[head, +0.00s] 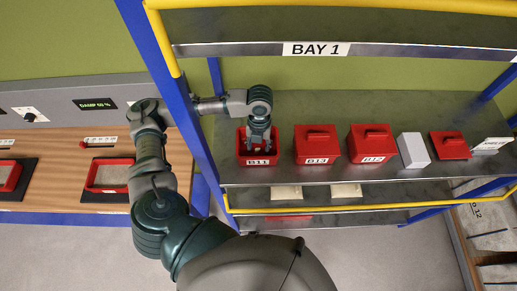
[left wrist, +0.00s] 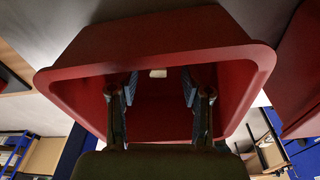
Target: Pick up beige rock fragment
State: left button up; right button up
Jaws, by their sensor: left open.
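My left gripper (head: 259,140) points down into an open red bin (head: 242,159) on the bay shelf. In the left wrist view the open fingers (left wrist: 160,92) are inside the same red bin (left wrist: 70,80), spread apart with a gap between them. A small pale beige piece, apparently the rock fragment (left wrist: 158,73), shows inside the bin, beyond the fingertips and between them. The fingers do not appear to touch it. In the head view the gripper and bin wall hide the fragment. My right gripper is not in view.
Two lidded red boxes (head: 316,145) (head: 371,144) stand right of the bin, then a white block (head: 413,150) and another red box (head: 449,146). A blue post (head: 190,120) rises beside my left arm. A yellow rail (head: 350,206) runs along the front below the shelf.

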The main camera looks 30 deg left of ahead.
pick_arm(q)
jog(key=shift+a, duration=0.25)
jog(key=shift+a, duration=0.1)
jog(key=c, duration=0.8)
jog(key=shift+d, duration=0.25)
